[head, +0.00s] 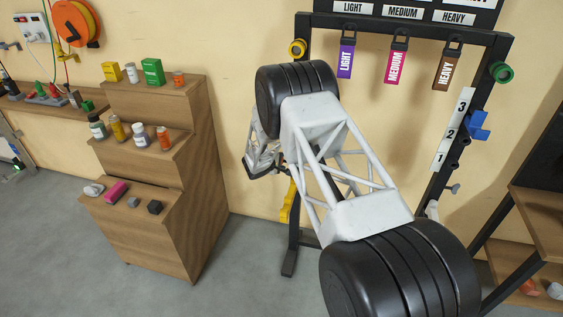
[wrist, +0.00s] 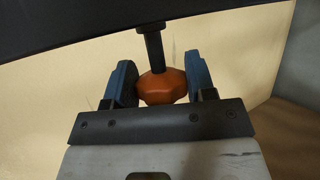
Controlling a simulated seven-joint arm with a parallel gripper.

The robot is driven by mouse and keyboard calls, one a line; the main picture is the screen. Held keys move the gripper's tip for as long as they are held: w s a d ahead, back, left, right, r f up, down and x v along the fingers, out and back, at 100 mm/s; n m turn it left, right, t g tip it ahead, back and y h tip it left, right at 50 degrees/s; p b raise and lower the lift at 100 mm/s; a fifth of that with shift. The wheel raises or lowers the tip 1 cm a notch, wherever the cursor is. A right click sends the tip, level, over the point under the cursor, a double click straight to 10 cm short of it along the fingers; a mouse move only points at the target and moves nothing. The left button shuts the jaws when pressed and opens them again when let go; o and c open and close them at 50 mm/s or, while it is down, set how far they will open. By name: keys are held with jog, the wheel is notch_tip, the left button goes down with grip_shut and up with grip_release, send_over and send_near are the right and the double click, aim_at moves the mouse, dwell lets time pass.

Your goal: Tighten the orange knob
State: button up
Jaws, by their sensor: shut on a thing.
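The orange knob (wrist: 162,86) is in the middle of the wrist view, faceted and rounded, on a dark bolt or stem (wrist: 153,45) that runs up to a black bar (wrist: 80,22). My gripper (wrist: 161,82) has its two blue-padded fingers on either side of the knob, shut on it.
A wooden stepped shelf (head: 205,140) with bottles and boxes stands left of my arm. The rack holds purple, pink and brown bands (head: 346,58) on hooks, a yellow ring (head: 297,48), a green ring (head: 501,72) and a blue holder (head: 479,126). A wooden shelf unit (head: 540,210) is at right.

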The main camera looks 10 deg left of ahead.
jog(key=shift+s+f+m+t+h, duration=0.1)
jog(key=shift+m+t+h, duration=0.2)
jog(key=shift+t, duration=0.6)
jog(key=o, duration=0.9)
jog(key=shift+v, duration=3.9)
jog(key=shift+d, duration=0.15)
